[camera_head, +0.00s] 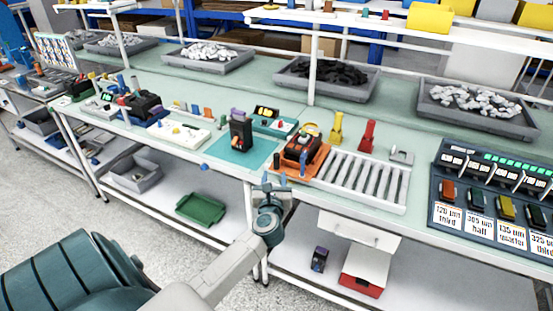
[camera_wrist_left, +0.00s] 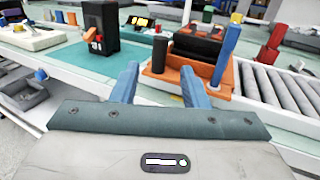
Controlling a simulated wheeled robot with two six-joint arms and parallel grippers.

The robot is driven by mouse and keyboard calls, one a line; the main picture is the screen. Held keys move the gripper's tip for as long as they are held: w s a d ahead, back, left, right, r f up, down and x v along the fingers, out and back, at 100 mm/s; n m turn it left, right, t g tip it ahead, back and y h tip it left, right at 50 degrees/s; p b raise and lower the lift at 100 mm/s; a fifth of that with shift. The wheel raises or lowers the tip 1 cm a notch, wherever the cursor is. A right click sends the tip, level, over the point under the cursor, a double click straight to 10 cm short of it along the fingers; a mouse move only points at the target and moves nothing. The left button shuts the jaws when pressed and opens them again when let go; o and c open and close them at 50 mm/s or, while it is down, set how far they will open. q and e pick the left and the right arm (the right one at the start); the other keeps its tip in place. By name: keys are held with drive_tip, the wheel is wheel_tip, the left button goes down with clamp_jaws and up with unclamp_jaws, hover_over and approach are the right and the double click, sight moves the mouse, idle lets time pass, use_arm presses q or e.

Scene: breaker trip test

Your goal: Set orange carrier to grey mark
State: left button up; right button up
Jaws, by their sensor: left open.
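The orange carrier (camera_head: 312,170) sits on the bench at the left end of the grey roller track (camera_head: 362,182), with a black device (camera_head: 300,146) on it. I cannot make out a grey mark. My right gripper is not in view.
A teal mat (camera_head: 262,148) with a dark upright device (camera_head: 240,132) lies left of the carrier. Yellow (camera_head: 337,128) and red (camera_head: 367,136) upright pieces stand behind the track. A dark labelled panel (camera_head: 433,205) is at the right. Grey bins line the back.

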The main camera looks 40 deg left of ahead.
sight(277, 160)
use_arm(q)
drive_tip(key=p+x, duration=0.1)
drive_tip(key=x, duration=0.9)
drive_tip(key=shift+w+a+p, duration=0.1)
drive_tip(key=shift+w+p, duration=0.1)
drive_tip(key=shift+p, duration=0.2)
drive_tip(key=shift+c, duration=0.2)
clamp_jaws()
